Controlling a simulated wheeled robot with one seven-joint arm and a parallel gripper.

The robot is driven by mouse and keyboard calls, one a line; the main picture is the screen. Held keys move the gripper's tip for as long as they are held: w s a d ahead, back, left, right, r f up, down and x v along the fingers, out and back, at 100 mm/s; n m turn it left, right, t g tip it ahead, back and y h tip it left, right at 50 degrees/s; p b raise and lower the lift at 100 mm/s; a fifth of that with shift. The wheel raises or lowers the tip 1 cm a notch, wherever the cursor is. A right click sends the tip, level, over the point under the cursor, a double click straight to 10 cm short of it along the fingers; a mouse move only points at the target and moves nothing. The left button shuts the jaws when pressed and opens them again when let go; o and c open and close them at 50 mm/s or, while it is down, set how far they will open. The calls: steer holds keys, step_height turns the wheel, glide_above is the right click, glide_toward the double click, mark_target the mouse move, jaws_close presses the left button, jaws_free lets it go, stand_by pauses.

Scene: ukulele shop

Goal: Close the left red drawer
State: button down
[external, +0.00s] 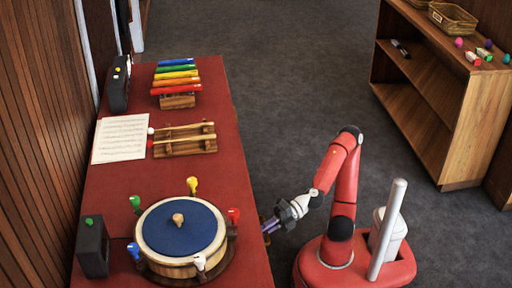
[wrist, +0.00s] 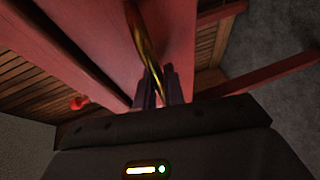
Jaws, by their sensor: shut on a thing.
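In the wrist view, the two dark fingers of my gripper (wrist: 160,85) are shut on a thin brass-coloured handle (wrist: 143,38), which runs up between them. The handle lies in front of a red panel (wrist: 175,25), which seems to be the drawer front. How far the drawer stands out cannot be told. In the external view, my gripper (external: 268,226) is at the right side of the red table (external: 150,185), beside the drum. The table top hides the drawer there.
On the table are a blue-topped drum (external: 185,238), a dark box (external: 92,247), a sheet of music (external: 120,138), a wooden instrument (external: 183,139) and a coloured xylophone (external: 176,80). A wooden shelf (external: 435,90) stands at the upper right. Grey floor lies clear between.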

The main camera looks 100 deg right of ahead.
steer(key=shift+w, duration=0.8)
steer(key=c, duration=1.5)
jaws_free()
steer(key=shift+w, duration=0.15)
steer(key=p+v, duration=0.2)
steer(key=v, duration=0.6)
steer(key=shift+p, duration=0.4)
